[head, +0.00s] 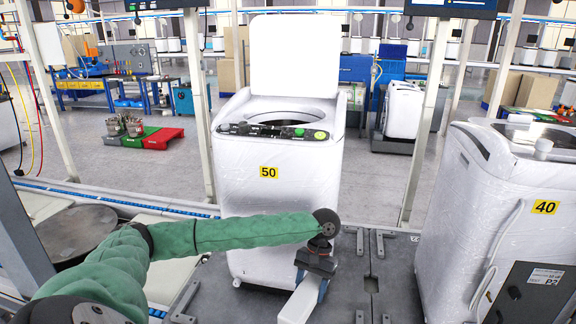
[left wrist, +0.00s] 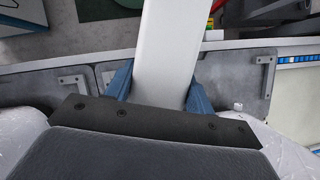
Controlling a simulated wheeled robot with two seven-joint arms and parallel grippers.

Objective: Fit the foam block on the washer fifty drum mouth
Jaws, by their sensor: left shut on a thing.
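Washer fifty (head: 290,210) stands ahead, wrapped in clear film, with a yellow "50" label. Its white lid (head: 297,55) is raised upright, and its round drum mouth (head: 284,113) is open on top, with no block on it. My left gripper (head: 312,283) is in front of the washer's lower right part, well below the mouth. It is shut on the long white foam block (head: 298,305). In the left wrist view the foam block (left wrist: 170,45) runs away from between the blue fingers (left wrist: 158,92). My right gripper is not in view.
Washer forty (head: 480,200) stands at the right, with a dark panel (head: 530,292) at its front. Grey fixture plates (head: 355,290) lie around the washer's foot. A white upright post (head: 198,110) is left of washer fifty, another post (head: 428,110) right.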

